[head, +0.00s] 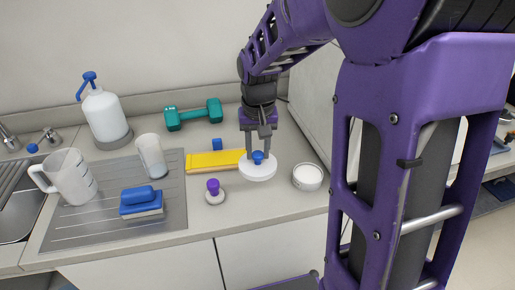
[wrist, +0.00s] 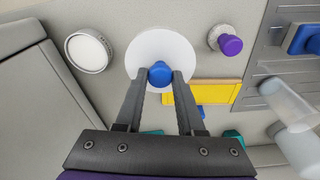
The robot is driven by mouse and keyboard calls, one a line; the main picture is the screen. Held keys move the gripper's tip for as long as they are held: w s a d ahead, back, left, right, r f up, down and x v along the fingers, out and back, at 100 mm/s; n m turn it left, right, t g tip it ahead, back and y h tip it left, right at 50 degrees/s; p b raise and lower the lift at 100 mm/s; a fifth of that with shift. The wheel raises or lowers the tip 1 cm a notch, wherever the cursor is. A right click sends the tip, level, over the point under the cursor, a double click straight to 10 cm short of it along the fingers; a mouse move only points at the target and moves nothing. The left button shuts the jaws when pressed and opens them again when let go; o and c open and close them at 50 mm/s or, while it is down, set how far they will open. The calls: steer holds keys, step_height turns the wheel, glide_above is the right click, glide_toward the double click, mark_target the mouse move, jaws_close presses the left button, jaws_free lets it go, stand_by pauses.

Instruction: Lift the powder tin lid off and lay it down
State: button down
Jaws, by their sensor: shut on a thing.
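My gripper (head: 260,149) is shut on the blue knob (wrist: 160,74) of the round white lid (head: 257,172). The lid also shows in the wrist view (wrist: 147,45), level and between the fingertips. The white powder tin (head: 307,182) stands to the right of the lid on the counter, uncovered, with its rim and pale inside showing. In the wrist view the tin (wrist: 88,51) is at the upper left, apart from the lid. I cannot tell whether the lid touches the counter or hangs just above it.
A purple-knobbed object (head: 214,191) and a yellow block (head: 207,162) are close left of the lid. A teal dumbbell (head: 193,114) lies behind. Counter in front of the lid is clear.

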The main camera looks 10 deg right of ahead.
mark_target(258, 164)
steer(key=shift+f, duration=1.2)
step_height(258, 164, down, 5)
steer(key=b, duration=0.3)
steer(key=shift+r, duration=0.15)
steer(key=shift+f+b, duration=1)
steer(key=shift+c, duration=2.2)
jaws_free()
steer(key=shift+r, duration=0.15)
